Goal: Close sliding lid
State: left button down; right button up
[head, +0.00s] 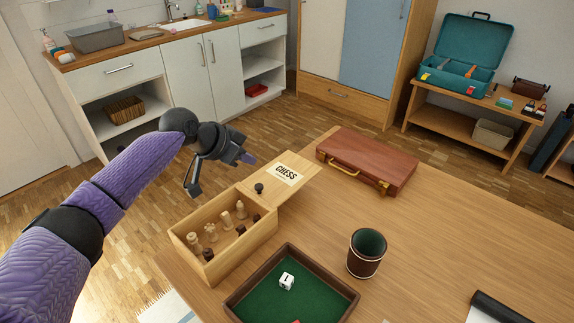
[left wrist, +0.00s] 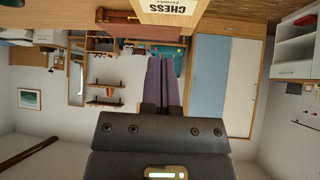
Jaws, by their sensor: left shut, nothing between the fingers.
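A light wooden chess box (head: 235,249) stands at the table's left edge with several light and dark chess pieces in its open part. Its sliding lid (head: 304,182), with a dark knob (head: 259,188) and a CHESS label, is slid far out toward the back right. The lid also shows at the top of the left wrist view (left wrist: 150,7). My left gripper (head: 249,159) is shut and empty, in the air behind and left of the lid, apart from it. Its purple fingers show together in the left wrist view (left wrist: 161,60). My right gripper is out of view.
A brown case (head: 367,161) lies close behind the lid's outer end. A dark cup (head: 366,254) and a green-lined tray (head: 325,287) with a white die (head: 287,281) are right of the box. A black object (head: 497,308) is at bottom right. The table's right-middle is clear.

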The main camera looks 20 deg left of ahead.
aim_at(275, 184)
pick_arm(q)
jog(key=shift+w+d+f+b, duration=0.3)
jog(key=shift+w+d+f, duration=0.1)
jog(key=shift+w, duration=0.25)
jog(key=b+x, duration=0.2)
jog(key=x, duration=0.2)
jog(key=b+x, duration=0.3)
jog(key=x, duration=0.2)
jog(key=shift+s+a+f, duration=0.1)
jog(key=shift+s+f, duration=0.05)
jog(key=shift+s, duration=0.1)
jog(key=shift+s+a, duration=0.2)
jog(key=shift+s+a+p, duration=0.2)
jog(key=shift+s+a, duration=0.1)
jog(key=shift+s, duration=0.3)
jog(key=shift+s+a+p, duration=0.15)
jog(key=shift+s+a, duration=0.2)
jog(key=shift+s, duration=0.2)
jog(key=shift+s+f, duration=0.2)
jog(key=shift+s, duration=0.05)
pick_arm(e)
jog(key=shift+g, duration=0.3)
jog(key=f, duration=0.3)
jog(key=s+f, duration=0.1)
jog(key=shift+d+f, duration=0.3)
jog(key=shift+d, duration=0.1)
